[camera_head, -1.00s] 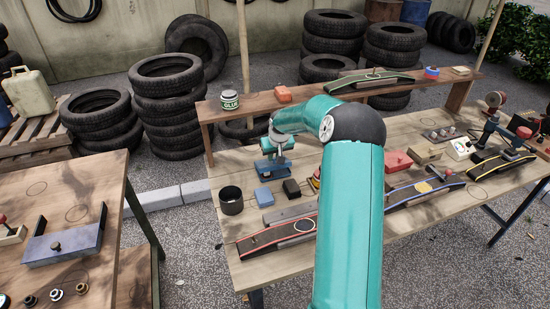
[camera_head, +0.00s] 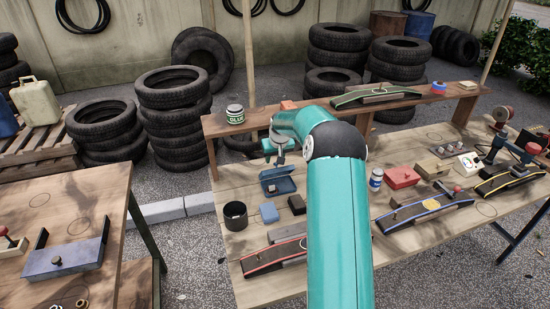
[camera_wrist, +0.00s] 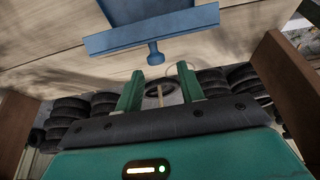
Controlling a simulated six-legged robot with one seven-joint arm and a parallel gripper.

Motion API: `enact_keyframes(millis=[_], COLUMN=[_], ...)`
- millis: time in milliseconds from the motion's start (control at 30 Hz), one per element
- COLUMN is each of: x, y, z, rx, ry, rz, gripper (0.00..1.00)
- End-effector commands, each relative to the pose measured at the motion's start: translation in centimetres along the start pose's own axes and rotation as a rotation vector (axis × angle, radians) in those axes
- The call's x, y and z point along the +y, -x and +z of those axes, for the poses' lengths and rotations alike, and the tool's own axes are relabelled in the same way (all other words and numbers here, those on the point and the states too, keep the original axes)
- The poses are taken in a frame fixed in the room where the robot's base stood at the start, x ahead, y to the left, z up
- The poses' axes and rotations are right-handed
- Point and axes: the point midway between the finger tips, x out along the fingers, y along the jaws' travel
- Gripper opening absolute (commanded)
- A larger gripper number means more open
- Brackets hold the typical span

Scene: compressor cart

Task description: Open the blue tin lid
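The blue tin (camera_head: 279,190) sits on the wooden workbench in the head view, left of my arm. Its lid (camera_head: 276,172) stands raised at the back, and the dark inside shows. My gripper (camera_head: 280,148) is just behind and above the lid, small and partly hidden there. In the wrist view, the lid (camera_wrist: 112,42) spans the top, with a blue knob (camera_wrist: 155,55) sticking out toward my gripper (camera_wrist: 159,80). The two green fingers are apart and empty, and the knob lies just beyond their tips.
A dark round can (camera_head: 235,216), a small blue box (camera_head: 269,213) and a black block (camera_head: 297,204) stand close in front of the tin. A raised wooden shelf (camera_head: 227,127) runs behind it, carrying a glue jar (camera_head: 235,115). Bare bench lies left of the tin.

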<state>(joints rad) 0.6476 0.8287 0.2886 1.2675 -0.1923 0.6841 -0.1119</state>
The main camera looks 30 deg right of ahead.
Motion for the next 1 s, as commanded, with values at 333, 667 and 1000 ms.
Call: enact_keyframes(millis=[333, 667, 1000], x=[0.0, 0.0, -0.1], y=[1.3, 8.1, 13.2], z=[0.1, -0.1, -0.1], rx=[-0.001, 0.000, -0.004], ry=[0.000, 0.000, 0.001], rz=[0.000, 0.001, -0.001], gripper=[0.38, 0.38, 0.38])
